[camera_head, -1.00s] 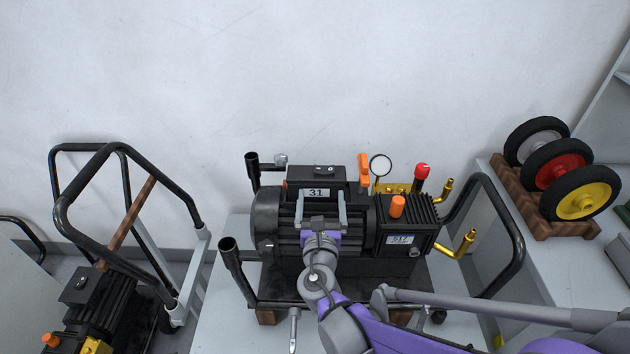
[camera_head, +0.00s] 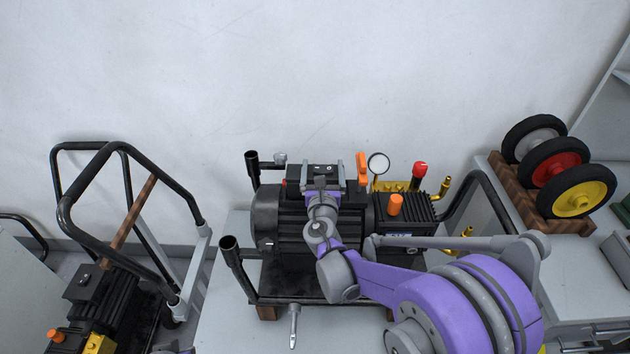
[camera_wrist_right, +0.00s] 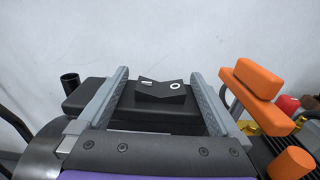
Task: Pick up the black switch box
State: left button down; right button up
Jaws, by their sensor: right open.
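The black switch box (camera_head: 323,179) sits on top of the black motor (camera_head: 272,222) in the head view. A rocker switch with white marks shows on its top. In the right wrist view the switch box (camera_wrist_right: 155,117) lies between the two grey fingers, with the rocker (camera_wrist_right: 162,90) beyond. My right gripper (camera_head: 322,168) is open, one finger toward each side of the box; I cannot tell whether either touches it. The box's number label is hidden by my right gripper.
An orange lever (camera_head: 362,168), a round gauge (camera_head: 378,164) and a red knob (camera_head: 420,171) stand just right of the box. Black frame handles flank the motor. A second cart (camera_head: 130,200) stands left; wheels on a wooden rack (camera_head: 515,197) stand right. The wall is behind.

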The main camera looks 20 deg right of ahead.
jog(key=shift+s, duration=0.15)
jog(key=shift+c, duration=1.3)
grip_shut()
